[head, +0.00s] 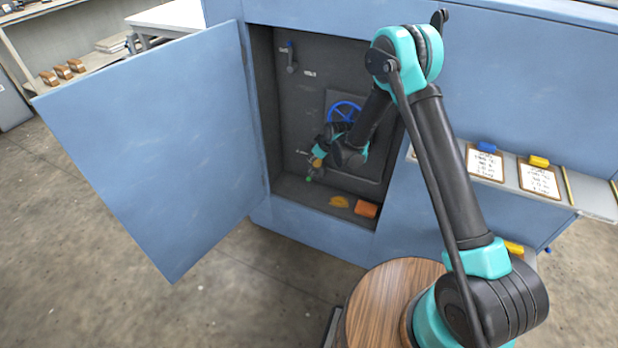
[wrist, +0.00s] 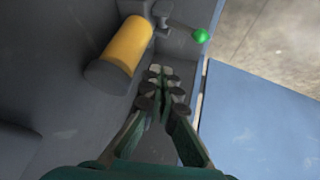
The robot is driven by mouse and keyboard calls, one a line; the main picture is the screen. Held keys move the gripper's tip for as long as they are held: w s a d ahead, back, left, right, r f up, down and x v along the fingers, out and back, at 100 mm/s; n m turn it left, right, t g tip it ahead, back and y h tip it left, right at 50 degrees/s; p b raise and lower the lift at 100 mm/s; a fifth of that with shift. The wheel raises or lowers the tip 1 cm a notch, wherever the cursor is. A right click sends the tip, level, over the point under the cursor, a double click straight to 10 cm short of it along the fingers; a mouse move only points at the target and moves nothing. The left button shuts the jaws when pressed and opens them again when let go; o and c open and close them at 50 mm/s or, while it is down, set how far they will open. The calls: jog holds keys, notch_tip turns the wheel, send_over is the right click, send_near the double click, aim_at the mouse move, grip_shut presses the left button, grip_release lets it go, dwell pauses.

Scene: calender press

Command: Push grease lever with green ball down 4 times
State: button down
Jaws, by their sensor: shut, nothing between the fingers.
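The green ball (wrist: 201,35) sits at the end of a thin grey grease lever (wrist: 178,25) in the wrist view. The lever runs out from a grey fitting beside a yellow cylinder with a dark end cap (wrist: 125,50). In the head view the green ball (head: 309,178) shows small and low in the open cabinet, just below the yellow cylinder (head: 316,163). My gripper (wrist: 161,75) is shut and empty. In the wrist view its fingertips are below and left of the ball, apart from it. In the head view my arm reaches into the cabinet and its fingertips are hard to make out.
The blue cabinet door (head: 160,140) stands open to the left. Inside are a blue handwheel (head: 345,110), a blue-tipped lever (head: 291,57), a yellow cloth-like item (head: 339,201) and an orange block (head: 366,209). Clipboards (head: 485,162) lie on the ledge at right.

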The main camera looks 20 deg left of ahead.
dwell(0.3)
jog(key=r, duration=0.1)
jog(key=w+r, duration=0.1)
jog(key=r, duration=0.1)
jog(key=shift+w+r, duration=0.15)
jog(key=shift+r, duration=0.1)
jog(key=shift+f, duration=0.1)
send_over(311, 177)
jog(key=shift+f, duration=4.05)
jog(key=shift+f, duration=0.1)
jog(key=shift+s+f, duration=0.2)
jog(key=shift+f, duration=0.05)
